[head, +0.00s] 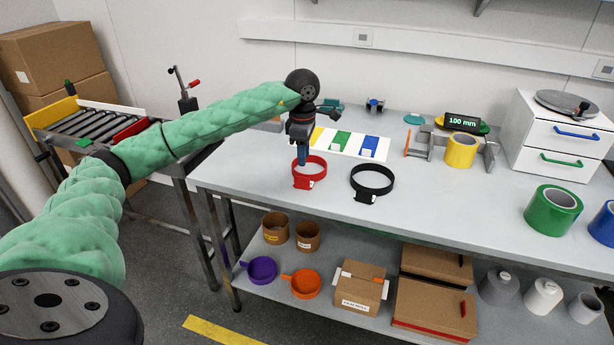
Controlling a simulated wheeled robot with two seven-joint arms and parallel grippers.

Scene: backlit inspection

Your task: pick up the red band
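The red band (318,177) is a ring with a small pale tag at its front, resting on the grey table (235,174) near its front edge. My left gripper (302,162) points down at the band's far left rim, its tips at or just over the rim. From this angle I cannot tell whether the fingers touch the band or how far apart they are. The left rim is partly hidden by the fingers. My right gripper is not in view.
A similar black band (380,192) lies just right of the red one. Behind is a white card (318,146) with coloured patches. A yellow roll (460,150) and a green roll (552,210) stand to the right. A conveyor (88,122) is at the left.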

